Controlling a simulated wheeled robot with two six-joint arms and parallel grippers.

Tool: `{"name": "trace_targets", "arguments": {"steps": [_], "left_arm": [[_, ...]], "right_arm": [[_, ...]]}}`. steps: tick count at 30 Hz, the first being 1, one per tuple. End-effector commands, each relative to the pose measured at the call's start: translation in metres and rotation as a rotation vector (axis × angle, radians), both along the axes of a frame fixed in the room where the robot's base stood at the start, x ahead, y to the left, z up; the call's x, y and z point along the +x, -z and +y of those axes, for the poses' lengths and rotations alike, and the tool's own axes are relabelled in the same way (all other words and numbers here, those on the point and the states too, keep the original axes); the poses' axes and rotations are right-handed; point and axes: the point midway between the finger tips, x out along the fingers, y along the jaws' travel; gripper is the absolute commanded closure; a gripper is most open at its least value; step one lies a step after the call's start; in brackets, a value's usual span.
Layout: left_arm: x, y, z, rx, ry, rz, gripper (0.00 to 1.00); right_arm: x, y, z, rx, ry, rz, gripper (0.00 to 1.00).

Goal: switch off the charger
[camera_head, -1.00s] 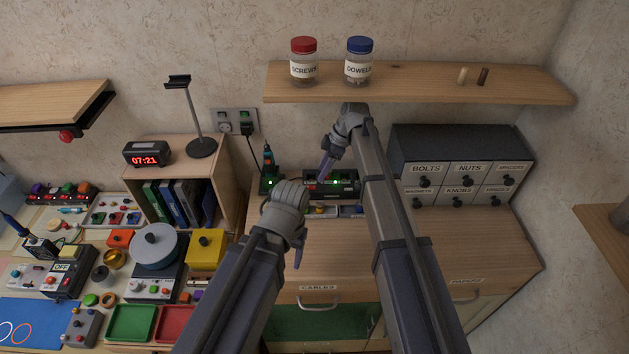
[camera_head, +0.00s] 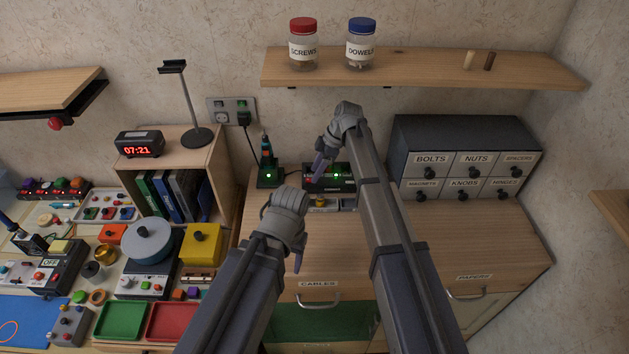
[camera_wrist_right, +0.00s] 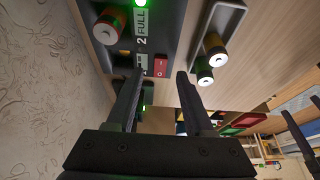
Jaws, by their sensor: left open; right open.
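The charger (camera_head: 343,184) is a dark box with a lit green light, standing at the back of the wooden cabinet top. The right wrist view shows part of its dark housing (camera_wrist_right: 170,20), with a "2 FULL" label, a battery and a green light. Its small red switch (camera_wrist_right: 161,68) shows between my right fingertips; I cannot tell whether they touch it. My right gripper (camera_head: 317,172) is open at the charger's left part and hides some of it; its fingers also show in the wrist view (camera_wrist_right: 160,76). My left gripper (camera_head: 298,262) is open and empty, above the cabinet front.
A small tray with batteries (camera_head: 347,208) lies in front of the charger. A dark stand with a green light (camera_head: 270,182) is to its left. A drawer unit (camera_head: 455,135) stands right. A shelf with jars (camera_head: 420,68) hangs above. The cabinet top right of my arm is clear.

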Motion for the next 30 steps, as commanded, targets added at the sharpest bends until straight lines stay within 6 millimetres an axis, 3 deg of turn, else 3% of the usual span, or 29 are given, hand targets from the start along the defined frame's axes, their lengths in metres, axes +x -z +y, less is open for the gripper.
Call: {"name": "trace_targets", "arguments": {"steps": [3, 13, 27, 30], "left_arm": [[0.0000, 0.0150, 0.0000, 0.000, 0.000, 0.000, 0.39], [0.0000, 0.0156, 0.0000, 0.000, 0.000, 0.000, 0.39], [0.0000, 0.0156, 0.0000, 0.000, 0.000, 0.000, 0.39], [0.0000, 0.0157, 0.0000, 0.000, 0.000, 0.000, 0.39]], "right_arm": [[0.0001, 0.0150, 0.0049, 0.000, 0.000, 0.000, 0.47], [0.0000, 0.0156, 0.0070, 0.000, 0.000, 0.000, 0.47], [0.0000, 0.0156, 0.0067, 0.000, 0.001, 0.000, 0.99], [0.0000, 0.0157, 0.0067, 0.000, 0.001, 0.000, 1.00]]}}
